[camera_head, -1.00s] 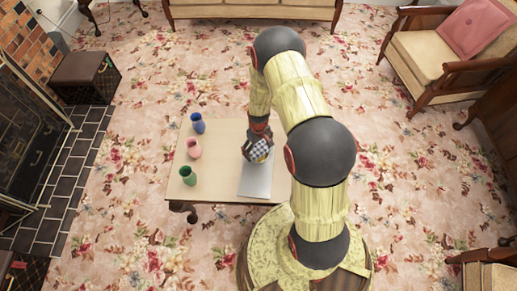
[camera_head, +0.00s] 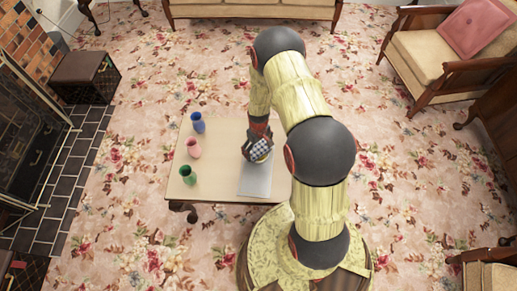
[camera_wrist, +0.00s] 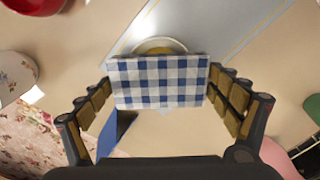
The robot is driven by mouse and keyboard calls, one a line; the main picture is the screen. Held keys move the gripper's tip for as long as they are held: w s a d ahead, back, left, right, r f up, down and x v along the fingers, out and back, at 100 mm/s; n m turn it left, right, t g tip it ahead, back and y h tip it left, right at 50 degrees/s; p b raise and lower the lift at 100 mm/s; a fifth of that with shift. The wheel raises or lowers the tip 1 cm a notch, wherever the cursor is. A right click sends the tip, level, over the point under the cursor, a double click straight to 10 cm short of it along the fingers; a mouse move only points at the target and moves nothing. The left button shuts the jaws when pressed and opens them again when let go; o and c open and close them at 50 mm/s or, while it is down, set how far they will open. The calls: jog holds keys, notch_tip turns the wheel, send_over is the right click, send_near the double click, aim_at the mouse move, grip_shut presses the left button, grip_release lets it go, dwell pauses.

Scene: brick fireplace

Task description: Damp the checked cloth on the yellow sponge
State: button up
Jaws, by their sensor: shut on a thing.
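The blue-and-white checked cloth (camera_wrist: 158,82) hangs between the fingers of my gripper (camera_wrist: 162,108), which is shut on it. In the head view, my gripper (camera_head: 256,149) with the cloth (camera_head: 262,153) is over the grey panel on the low table. In the wrist view, a round yellow thing (camera_wrist: 160,47), which looks like the sponge in a pale dish, shows just beyond the cloth's top edge. The cloth hides its near part. I cannot tell whether the cloth touches it.
The grey panel (camera_head: 256,183) lies on the pale table (camera_head: 222,160). Blue (camera_head: 198,123), pink (camera_head: 194,148) and green (camera_head: 188,176) vases stand along its left side. The wrist view also shows a red bowl (camera_wrist: 35,5) and a floral-patterned vessel (camera_wrist: 14,68).

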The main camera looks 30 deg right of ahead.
aim_at(259, 149)
dwell(0.4)
jog(key=shift+r+p, duration=2.45)
jog(key=shift+r, duration=1.05)
jog(key=shift+s, duration=0.2)
jog(key=shift+s+a+r+m, duration=0.2)
jog(key=shift+s+m, duration=0.25)
jog(key=shift+s, duration=0.1)
jog(key=shift+s+a+r+m, duration=0.15)
jog(key=shift+s+a+m, duration=0.05)
jog(key=shift+s+m, duration=0.3)
jog(key=w+a+r, duration=0.3)
jog(key=a+r, duration=0.3)
jog(key=r, duration=0.3)
jog(key=w+a+r, duration=0.4)
jog(key=a+r, duration=0.3)
jog(key=r, duration=0.2)
jog(key=shift+a+r+n, duration=0.2)
jog(key=shift+r+n, duration=0.15)
jog(key=shift+r, duration=0.05)
